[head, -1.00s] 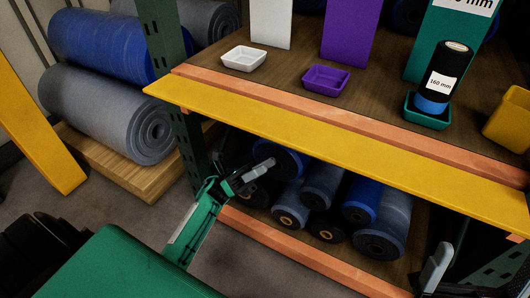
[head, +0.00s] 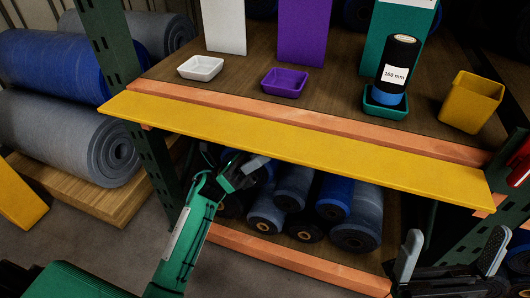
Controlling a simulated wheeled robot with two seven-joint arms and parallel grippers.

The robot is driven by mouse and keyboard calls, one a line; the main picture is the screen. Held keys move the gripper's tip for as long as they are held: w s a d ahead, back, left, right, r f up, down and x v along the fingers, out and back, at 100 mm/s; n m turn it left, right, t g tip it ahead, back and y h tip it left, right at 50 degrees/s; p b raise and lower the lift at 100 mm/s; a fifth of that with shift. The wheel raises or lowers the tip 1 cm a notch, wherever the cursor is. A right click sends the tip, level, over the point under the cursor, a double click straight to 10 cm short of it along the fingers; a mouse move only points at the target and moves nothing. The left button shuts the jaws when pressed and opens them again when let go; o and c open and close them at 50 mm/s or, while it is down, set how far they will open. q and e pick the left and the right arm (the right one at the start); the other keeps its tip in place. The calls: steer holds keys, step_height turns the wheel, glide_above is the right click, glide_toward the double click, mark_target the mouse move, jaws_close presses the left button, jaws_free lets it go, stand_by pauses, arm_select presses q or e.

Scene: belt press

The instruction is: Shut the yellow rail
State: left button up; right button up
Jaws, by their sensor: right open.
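The yellow rail (head: 290,146) is a long flat plank along the front of the shelf, just below the orange beam (head: 300,118). Its broad face shows and it appears to stick out towards me, running from upper left to lower right. My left gripper (head: 251,166) is just below the rail's middle-left part, in front of the lower rolls; I cannot tell if it touches the rail or how far its jaws are apart. My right gripper (head: 450,255) is open and empty at the lower right, below the rail's right end, with its two fingers spread.
The shelf top (head: 225,85) holds a white tray (head: 200,68), a purple tray (head: 284,82), a labelled black roll (head: 397,66) in a green tray (head: 384,107), and a yellow bin (head: 471,102). Several belt rolls (head: 334,198) lie below. Green uprights (head: 150,165) flank the shelf.

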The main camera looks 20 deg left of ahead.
arm_select(q)
steer(key=shift+d+r, duration=0.25)
jaws_close()
